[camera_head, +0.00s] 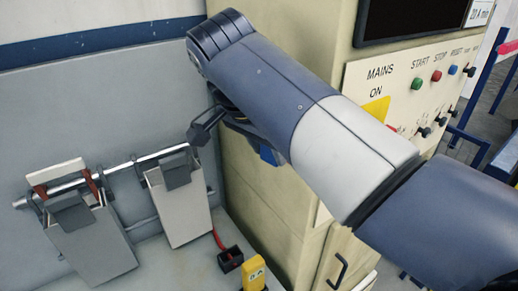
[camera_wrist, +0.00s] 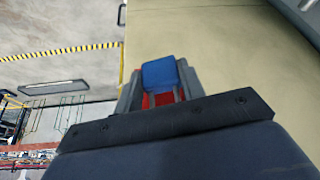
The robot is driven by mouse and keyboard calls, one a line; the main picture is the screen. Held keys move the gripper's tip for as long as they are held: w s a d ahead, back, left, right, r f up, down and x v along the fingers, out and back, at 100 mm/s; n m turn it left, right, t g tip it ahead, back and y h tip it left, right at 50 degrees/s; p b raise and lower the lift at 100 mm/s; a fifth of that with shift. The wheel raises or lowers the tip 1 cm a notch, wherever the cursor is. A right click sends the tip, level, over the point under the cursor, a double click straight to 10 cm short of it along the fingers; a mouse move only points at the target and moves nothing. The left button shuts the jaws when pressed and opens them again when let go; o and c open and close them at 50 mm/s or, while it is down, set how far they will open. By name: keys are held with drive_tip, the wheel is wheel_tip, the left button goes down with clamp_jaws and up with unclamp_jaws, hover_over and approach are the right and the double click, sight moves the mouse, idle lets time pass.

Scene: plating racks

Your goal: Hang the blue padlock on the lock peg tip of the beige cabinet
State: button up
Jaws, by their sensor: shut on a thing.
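The blue padlock (camera_wrist: 160,73) is held between the fingers of my gripper (camera_wrist: 160,88), with red showing just below it in the wrist view. In the head view a small blue patch (camera_head: 268,155), which looks like the padlock, shows under my arm in front of the cabinet's side. The beige cabinet (camera_head: 275,208) stands behind my arm and fills the upper right of the wrist view (camera_wrist: 225,45). I cannot make out the lock peg or its tip in either view; my arm covers part of the cabinet. The padlock's shackle is not clearly visible.
The cabinet front carries a dark screen (camera_head: 412,18), labelled buttons and a yellow plate (camera_head: 376,110). At left, two plates (camera_head: 180,205) hang on a metal bar (camera_head: 120,170).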

drive_tip(key=shift+w+d+f+b, duration=0.1)
drive_tip(key=shift+w+d+f, duration=0.2)
drive_tip(key=shift+d, duration=0.25)
drive_tip(key=shift+w+d+f+b, duration=0.1)
drive_tip(key=shift+w+d+f, duration=0.1)
drive_tip(key=shift+w+d, duration=0.3)
drive_tip(key=shift+w+d+f+b, duration=0.1)
drive_tip(key=shift+w+d+f, duration=0.2)
drive_tip(key=shift+d, duration=0.3)
drive_tip(key=o, duration=1.1)
drive_tip(key=v, duration=1.1)
drive_tip(key=shift+a, duration=0.1)
drive_tip(key=shift+f, duration=0.1)
